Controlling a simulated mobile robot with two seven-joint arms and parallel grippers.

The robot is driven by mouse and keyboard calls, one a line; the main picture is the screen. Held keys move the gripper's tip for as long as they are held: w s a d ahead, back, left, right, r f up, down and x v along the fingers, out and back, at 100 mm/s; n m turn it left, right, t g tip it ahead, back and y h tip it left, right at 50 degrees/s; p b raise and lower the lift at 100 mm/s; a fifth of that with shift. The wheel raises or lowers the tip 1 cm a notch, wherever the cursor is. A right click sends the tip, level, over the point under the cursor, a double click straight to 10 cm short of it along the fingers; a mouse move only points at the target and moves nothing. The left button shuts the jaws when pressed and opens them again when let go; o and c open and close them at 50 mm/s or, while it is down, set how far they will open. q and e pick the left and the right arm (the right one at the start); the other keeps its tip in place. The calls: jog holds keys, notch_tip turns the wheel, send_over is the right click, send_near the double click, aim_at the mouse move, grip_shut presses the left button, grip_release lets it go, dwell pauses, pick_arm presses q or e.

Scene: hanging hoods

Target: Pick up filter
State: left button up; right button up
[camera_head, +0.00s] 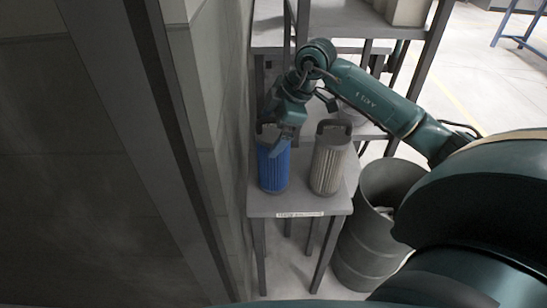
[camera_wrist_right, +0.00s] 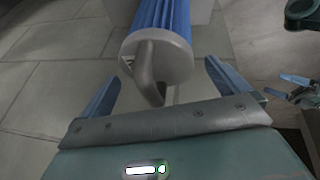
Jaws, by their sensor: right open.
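The blue filter (camera_head: 273,168) stands upright on a small grey table, at its left side. Its grey end cap and dark looped handle show in the wrist view (camera_wrist_right: 155,52). A beige filter (camera_head: 328,163) with a dark handle stands upright just right of it. My right gripper (camera_head: 281,143) is over the top of the blue filter and hides part of its handle. In the wrist view the blue fingers of my right gripper (camera_wrist_right: 160,88) are apart, with the filter's handle reaching between them; neither finger clearly touches it. My left gripper is not seen in the head view.
The grey table (camera_head: 300,204) carries a label on its front edge. A grey barrel (camera_head: 363,235) stands right of it. A panelled wall (camera_head: 215,110) runs close along the left. Grey shelving (camera_head: 340,18) stands behind. Teal and blue parts at the wrist view's right edge are unclear.

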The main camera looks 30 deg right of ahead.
jog(key=shift+w+f, duration=0.1)
jog(key=shift+f, duration=0.1)
jog(key=shift+c, duration=0.6)
jog(key=c, duration=0.9)
jog(key=shift+r, duration=0.1)
jog(key=shift+c, duration=0.4)
